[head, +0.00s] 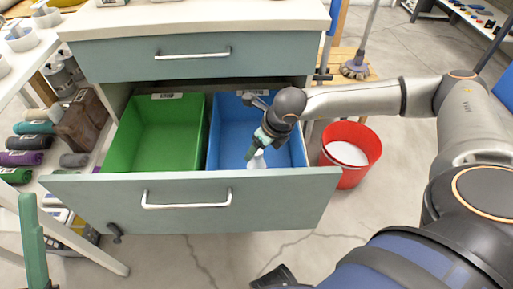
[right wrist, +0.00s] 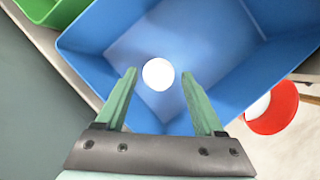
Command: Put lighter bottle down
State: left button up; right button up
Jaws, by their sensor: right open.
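A white bottle (head: 257,161) is in the blue bin (head: 228,130) of the open drawer, partly hidden by the drawer front. In the right wrist view its round white top (right wrist: 158,74) shows between and just beyond the fingertips. My right gripper (head: 259,146) reaches down into the blue bin from above. Its two green fingers (right wrist: 158,84) are apart, with a gap to either side of the bottle. One green finger of my left gripper (head: 33,240) shows at the lower left edge, away from the drawer; its other finger is not visible.
A green bin (head: 158,135) sits beside the blue one in the drawer (head: 100,205). A closed drawer (head: 120,60) is above. A red bucket (head: 352,180) stands on the floor to the right. Shelves with rolls (head: 28,157) are at the left.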

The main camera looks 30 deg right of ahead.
pick_arm(q)
jog(key=shift+a+r+p, duration=0.15)
jog(key=shift+r+p, duration=0.45)
jog(key=shift+r, duration=0.2)
jog(key=shift+a+r+p, duration=0.1)
jog(key=shift+r+p, duration=0.5)
jog(key=shift+r, duration=0.2)
pick_arm(e)
jog(key=v, duration=0.9)
jog(key=shift+s+r, duration=0.25)
jog(key=shift+r, duration=0.1)
